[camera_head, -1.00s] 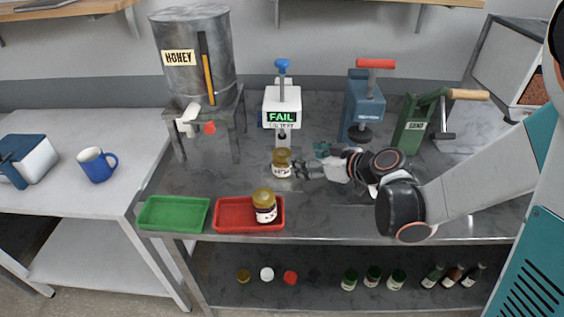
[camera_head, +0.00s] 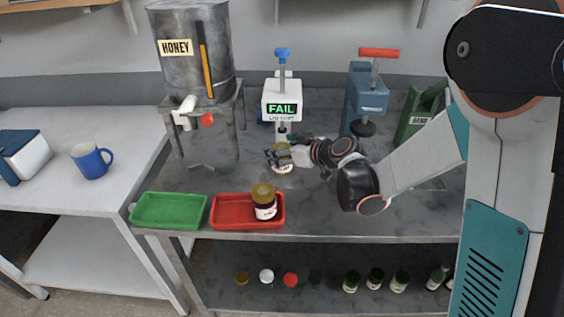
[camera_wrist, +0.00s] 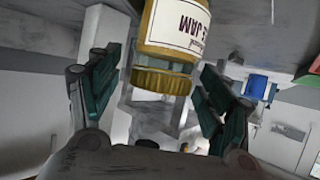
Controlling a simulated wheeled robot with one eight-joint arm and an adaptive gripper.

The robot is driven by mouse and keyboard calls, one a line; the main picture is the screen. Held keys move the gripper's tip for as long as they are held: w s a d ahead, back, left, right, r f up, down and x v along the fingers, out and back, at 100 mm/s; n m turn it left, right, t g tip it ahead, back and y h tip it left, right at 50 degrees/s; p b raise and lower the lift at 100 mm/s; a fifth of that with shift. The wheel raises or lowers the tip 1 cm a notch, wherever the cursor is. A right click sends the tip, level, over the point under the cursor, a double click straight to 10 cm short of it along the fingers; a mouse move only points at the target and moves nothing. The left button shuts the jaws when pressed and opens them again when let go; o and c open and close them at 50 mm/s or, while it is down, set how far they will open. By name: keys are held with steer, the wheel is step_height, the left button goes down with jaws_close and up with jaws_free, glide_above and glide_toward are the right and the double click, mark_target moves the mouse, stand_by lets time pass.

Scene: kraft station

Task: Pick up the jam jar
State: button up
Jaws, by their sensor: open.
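A jam jar with a gold lid (camera_head: 284,168) stands under the lid tester (camera_head: 282,100), whose display reads FAIL. My gripper (camera_head: 279,153) is at this jar and hides part of it. In the wrist view the jam jar (camera_wrist: 172,35) appears upside down, its label ending in "JAM", with its gold lid toward my palm. My open gripper (camera_wrist: 160,72) has one finger on each side of it, with visible gaps near the lid. A second gold-lidded jar (camera_head: 264,203) stands in the red tray (camera_head: 228,214).
A green tray (camera_head: 168,211) lies left of the red one. A honey tank (camera_head: 190,70) on a stand is at the back left. A blue press (camera_head: 366,100) and a green device (camera_head: 420,118) stand at the back right. Several jars and bottles are on the lower shelf.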

steer(key=shift+r, duration=0.1)
steer(key=c, duration=1.5)
steer(key=shift+r, duration=0.1)
steer(key=shift+c, duration=0.3)
